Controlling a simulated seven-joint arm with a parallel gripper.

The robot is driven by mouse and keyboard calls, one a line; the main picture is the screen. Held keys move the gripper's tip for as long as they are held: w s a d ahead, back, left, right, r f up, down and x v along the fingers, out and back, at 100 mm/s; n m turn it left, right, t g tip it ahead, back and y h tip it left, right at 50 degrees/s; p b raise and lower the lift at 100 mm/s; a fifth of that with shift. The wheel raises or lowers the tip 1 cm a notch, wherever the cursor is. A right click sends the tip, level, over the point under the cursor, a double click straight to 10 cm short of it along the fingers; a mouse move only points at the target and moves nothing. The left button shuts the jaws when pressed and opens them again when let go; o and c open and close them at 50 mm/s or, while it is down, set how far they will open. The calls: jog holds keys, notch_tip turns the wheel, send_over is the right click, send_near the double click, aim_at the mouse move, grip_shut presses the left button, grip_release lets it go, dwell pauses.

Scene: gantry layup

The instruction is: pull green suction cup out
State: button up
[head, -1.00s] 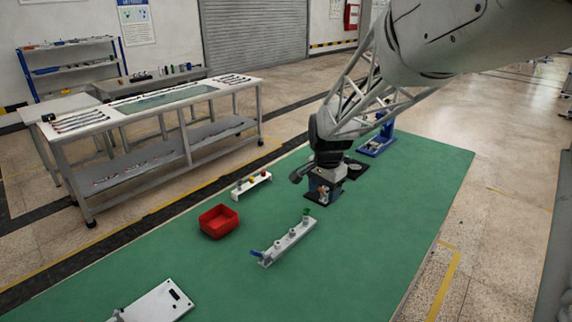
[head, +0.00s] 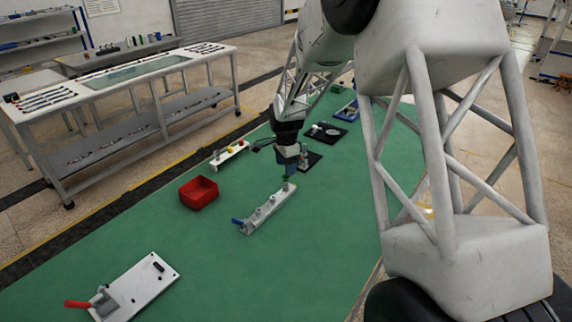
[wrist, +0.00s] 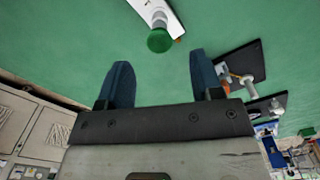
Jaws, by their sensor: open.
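The green suction cup (wrist: 159,40) sits at the end of a pale bar-shaped fixture (wrist: 165,12) in the wrist view. In the head view the fixture (head: 264,210) lies on the green mat, with a blue lever at its near end; the green cup (head: 286,186) is at its far end, just below my gripper. My gripper (wrist: 155,78) is open and empty, its two blue fingers apart. The cup lies beyond the fingertips and between their lines, a little toward the right finger. The cup is not between the fingers.
A red bin (head: 198,192) stands left of the fixture. A small white rack (head: 229,155) with coloured pieces is behind it. Black plates (wrist: 240,72) with parts lie to the right in the wrist view. A white plate with a red handle (head: 134,287) lies near the front.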

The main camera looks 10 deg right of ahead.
aim_at(286, 181)
jog(key=shift+f, duration=0.15)
jog(key=shift+f, duration=3.75)
jog(key=c, duration=1.1)
